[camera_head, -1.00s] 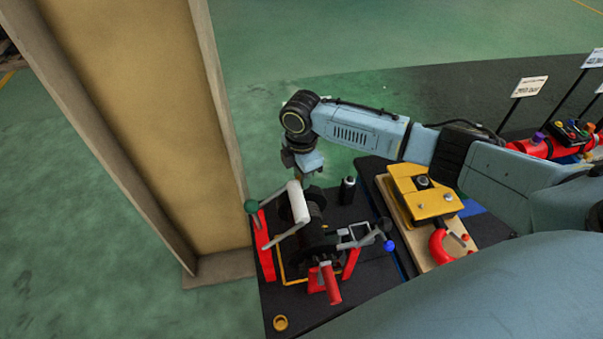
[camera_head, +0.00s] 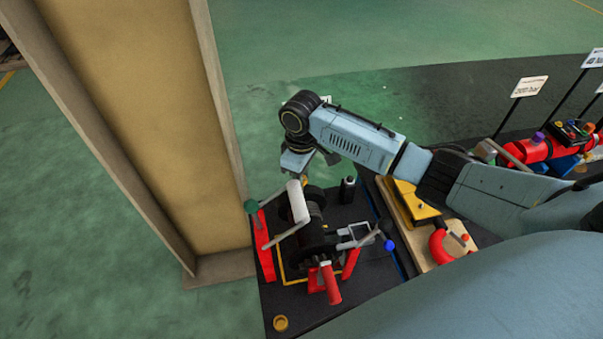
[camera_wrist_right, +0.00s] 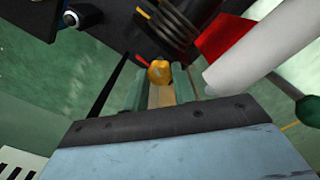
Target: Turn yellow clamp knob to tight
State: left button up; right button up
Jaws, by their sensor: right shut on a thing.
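The yellow clamp knob (camera_wrist_right: 160,72) sits between the two green-grey fingertips of my right gripper (camera_wrist_right: 159,82) in the right wrist view. The fingers are shut on its sides. In the head view my right gripper (camera_head: 303,172) points down at the far side of the red-and-black winch stand (camera_head: 310,235), and the knob is mostly hidden there. My left gripper is not in view.
A white roller handle (camera_head: 298,201) stands close beside my right gripper. A dark green ball (camera_head: 251,206) and a blue ball (camera_head: 389,245) end two levers. A black cylinder (camera_head: 347,190) stands nearby. A tall tan panel (camera_head: 130,110) rises at left.

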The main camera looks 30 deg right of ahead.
jog(key=m, duration=0.6)
jog(key=shift+r+m, duration=0.1)
jog(key=shift+m, duration=0.2)
jog(key=m, duration=0.6)
jog(key=shift+w, duration=0.1)
dwell(0.3)
jog(key=o, duration=1)
notch_tip(320, 180, up, 13)
jog(key=shift+r, duration=0.2)
